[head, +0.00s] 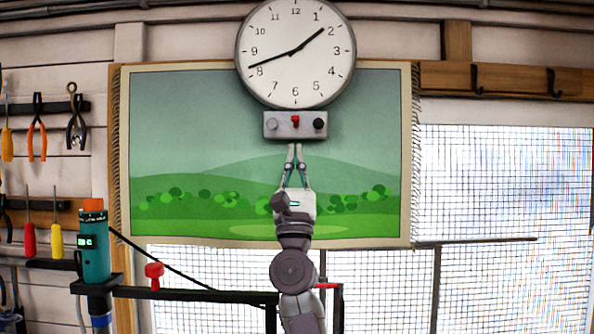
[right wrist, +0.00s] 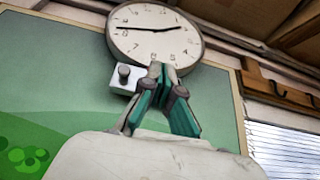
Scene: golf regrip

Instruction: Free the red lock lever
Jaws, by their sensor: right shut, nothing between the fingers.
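A grey control box (head: 275,131) hangs just below the wall clock. It carries a small red lever (head: 295,120) standing up at its middle, between a grey knob and a black knob. My right gripper (head: 296,146) is shut and empty, pointing up, its tips just under the box in the head view. In the right wrist view the shut fingertips (right wrist: 157,68) cover part of the box (right wrist: 118,86), and the red lever is hidden. I cannot tell whether the tips touch the box. A second red handle (head: 154,271) stands on a dark bar at lower left. My left gripper is out of view.
The round clock (head: 320,70) is right above the box. A landscape hanging (head: 200,130) covers the wall behind. Pliers (head: 37,125) and screwdrivers hang at left, near a teal device (head: 95,255) with an orange top. Hooks (head: 515,78) are at right.

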